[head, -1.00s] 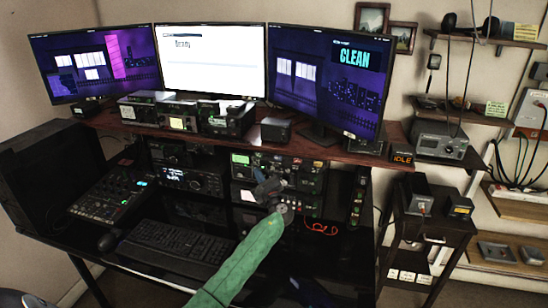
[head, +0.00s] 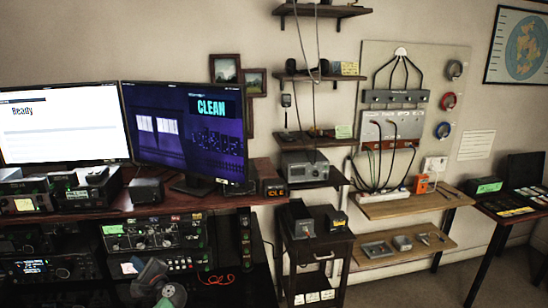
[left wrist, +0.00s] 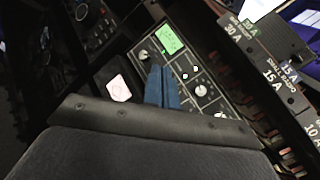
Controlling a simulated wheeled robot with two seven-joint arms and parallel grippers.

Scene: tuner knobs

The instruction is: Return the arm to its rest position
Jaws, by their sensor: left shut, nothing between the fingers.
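My left gripper (head: 152,272) is at the bottom left of the head view, in front of the rack of radio gear under the shelf. In the left wrist view its two blue fingers (left wrist: 163,86) are together with nothing between them. I cannot tell whether the fingertips touch the panel. The tuner unit (head: 143,232) also shows in the head view above the gripper. My right gripper is not in view.
A monitor (head: 186,135) reads CLEAN, and a white one (head: 63,124) stands left of it. A dark side cart (head: 316,250) stands right of the desk. Wall shelves (head: 405,204) with cables are farther right. Open floor shows at the lower right.

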